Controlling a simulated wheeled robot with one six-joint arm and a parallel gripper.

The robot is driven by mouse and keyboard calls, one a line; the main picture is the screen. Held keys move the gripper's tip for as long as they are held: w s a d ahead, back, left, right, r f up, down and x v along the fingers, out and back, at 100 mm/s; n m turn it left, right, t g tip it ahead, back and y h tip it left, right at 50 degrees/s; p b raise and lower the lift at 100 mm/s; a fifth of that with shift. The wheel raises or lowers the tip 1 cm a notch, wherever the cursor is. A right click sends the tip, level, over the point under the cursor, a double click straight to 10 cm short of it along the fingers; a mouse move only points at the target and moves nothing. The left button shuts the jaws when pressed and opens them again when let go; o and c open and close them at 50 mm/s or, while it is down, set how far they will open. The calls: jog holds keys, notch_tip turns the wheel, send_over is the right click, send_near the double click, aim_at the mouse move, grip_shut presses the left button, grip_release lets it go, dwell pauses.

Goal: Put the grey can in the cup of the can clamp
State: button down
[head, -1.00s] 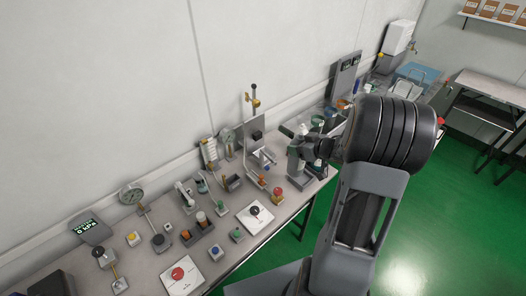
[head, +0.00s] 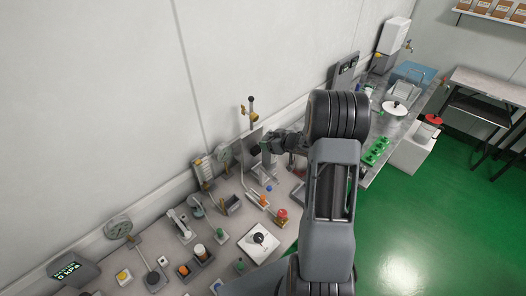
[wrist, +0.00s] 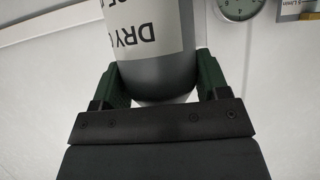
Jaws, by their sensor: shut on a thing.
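The grey can (wrist: 155,75) with a white label reading "DRY" fills the upper middle of the wrist view. Its top end is out of the frame there. My gripper (wrist: 162,84) is shut on it, with one dark green finger on each side. In the head view my gripper (head: 272,150) is over the back part of the bench, beside the wall; the can is too small and covered there to make out. I cannot clearly pick out the can clamp or its cup; my arm covers part of the bench.
The bench holds several testers: a white plate with a black knob (head: 258,243), a red button (head: 282,214), a round gauge (head: 118,227) and a display (head: 68,268). Green floor lies right.

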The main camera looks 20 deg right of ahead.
jog(key=shift+w+a+f+p, duration=0.15)
jog(key=shift+w+a+f, duration=0.25)
jog(key=shift+f, duration=0.8)
jog(key=shift+w+a+f+p, duration=0.1)
jog(key=shift+w+a+f, duration=0.1)
jog(key=shift+w+f, duration=0.75)
jog(key=shift+w+a+f+p, duration=0.2)
jog(key=shift+a+f, duration=0.1)
jog(key=shift+f, duration=1.15)
jog(key=shift+c, duration=0.8)
grip_release()
jog(key=shift+f, duration=0.1)
jog(key=shift+o, duration=0.2)
